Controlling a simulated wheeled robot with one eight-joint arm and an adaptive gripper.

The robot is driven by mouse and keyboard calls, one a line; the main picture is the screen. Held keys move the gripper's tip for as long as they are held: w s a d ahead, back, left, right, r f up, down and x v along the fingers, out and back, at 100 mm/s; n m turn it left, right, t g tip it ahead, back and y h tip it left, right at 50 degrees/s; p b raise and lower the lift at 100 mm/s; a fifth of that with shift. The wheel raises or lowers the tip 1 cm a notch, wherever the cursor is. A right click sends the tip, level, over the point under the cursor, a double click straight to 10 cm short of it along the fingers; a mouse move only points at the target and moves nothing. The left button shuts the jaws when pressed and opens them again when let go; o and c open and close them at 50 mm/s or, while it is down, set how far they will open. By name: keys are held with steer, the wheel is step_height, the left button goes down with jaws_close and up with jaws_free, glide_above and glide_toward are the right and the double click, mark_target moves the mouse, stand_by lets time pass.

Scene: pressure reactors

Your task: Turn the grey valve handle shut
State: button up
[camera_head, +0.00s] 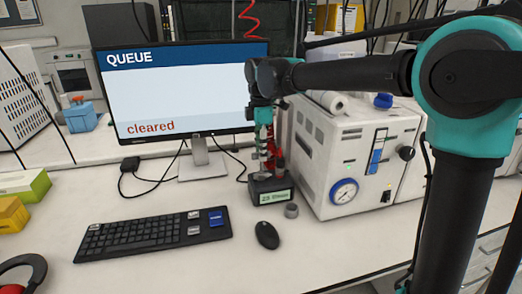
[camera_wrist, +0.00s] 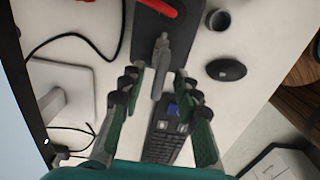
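The grey valve handle (camera_wrist: 161,58) is a slim grey lever, seen from above in the wrist view. It stands over a dark base (camera_wrist: 183,28), with a red part (camera_wrist: 157,7) beside it at the top edge. My gripper (camera_wrist: 159,76) is open, its two green-padded fingers on either side of the handle's near end with gaps visible. In the head view my gripper (camera_head: 265,140) hangs over the labelled dark base (camera_head: 271,190), in front of the red part. The grey handle is not clear there. I cannot tell the handle's height relative to the fingertips.
A monitor (camera_head: 188,85) reading "QUEUE" and "cleared" stands left of my gripper. A white instrument (camera_head: 343,158) with a gauge stands close on the right. Cables run behind the base.

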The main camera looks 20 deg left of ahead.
jaws_close()
steer(key=shift+m, duration=0.4)
steer(key=m, duration=1.2)
steer(key=shift+m, duration=2.6)
